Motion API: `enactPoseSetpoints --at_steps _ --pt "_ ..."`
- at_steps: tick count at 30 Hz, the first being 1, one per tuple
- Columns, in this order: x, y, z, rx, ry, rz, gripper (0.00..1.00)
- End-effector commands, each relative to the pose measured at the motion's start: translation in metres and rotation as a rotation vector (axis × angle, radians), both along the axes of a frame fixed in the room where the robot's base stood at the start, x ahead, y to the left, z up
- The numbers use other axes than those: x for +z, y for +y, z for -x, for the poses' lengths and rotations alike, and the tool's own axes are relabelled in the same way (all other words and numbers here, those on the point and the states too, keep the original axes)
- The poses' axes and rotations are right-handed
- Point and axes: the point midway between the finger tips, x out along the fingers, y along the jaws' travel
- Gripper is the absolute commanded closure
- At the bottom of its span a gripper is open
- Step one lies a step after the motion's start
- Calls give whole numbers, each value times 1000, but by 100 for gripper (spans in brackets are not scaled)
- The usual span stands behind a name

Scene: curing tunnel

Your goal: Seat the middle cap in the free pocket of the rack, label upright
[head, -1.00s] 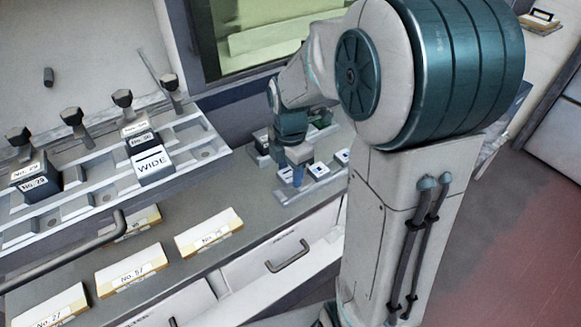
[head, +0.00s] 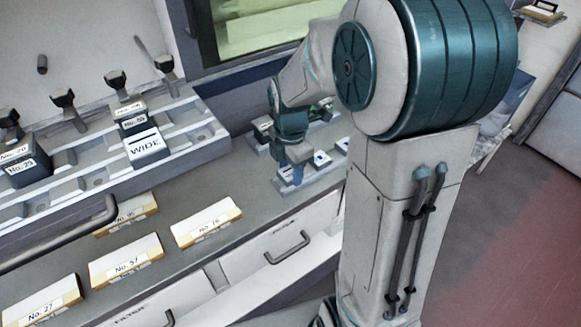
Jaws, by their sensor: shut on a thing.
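My gripper (head: 298,158) points down over the left part of a light grey rack (head: 312,183) on the far right of the counter. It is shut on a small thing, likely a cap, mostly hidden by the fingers. The gap between it and the rack cannot be judged. White caps with blue labels sit in the rack to the right of the gripper, one (head: 321,158) close beside it and one (head: 343,145) partly behind my arm. The pocket under the gripper is hidden, and the held thing's label cannot be read.
Behind is another grey holder (head: 262,147) with dark and green pieces, partly covered by my arm. A stepped rack at left holds a block marked WIDE (head: 147,148) and other dark blocks. Numbered boxes (head: 207,222) lie along the counter front, above drawers with handles (head: 288,248).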

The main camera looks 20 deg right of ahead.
Motion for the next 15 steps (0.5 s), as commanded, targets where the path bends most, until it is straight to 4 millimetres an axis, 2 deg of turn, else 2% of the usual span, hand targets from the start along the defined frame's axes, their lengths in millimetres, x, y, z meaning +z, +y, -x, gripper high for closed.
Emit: enactPoseSetpoints --at_steps 8,9,10,11,15 --pt "-5 0 0 0 0 0 81" --pt "-4 0 0 0 0 0 46" --pt "-4 0 0 0 0 0 38" --pt "-4 0 0 0 0 0 32" --pt "-4 0 0 0 0 0 32"
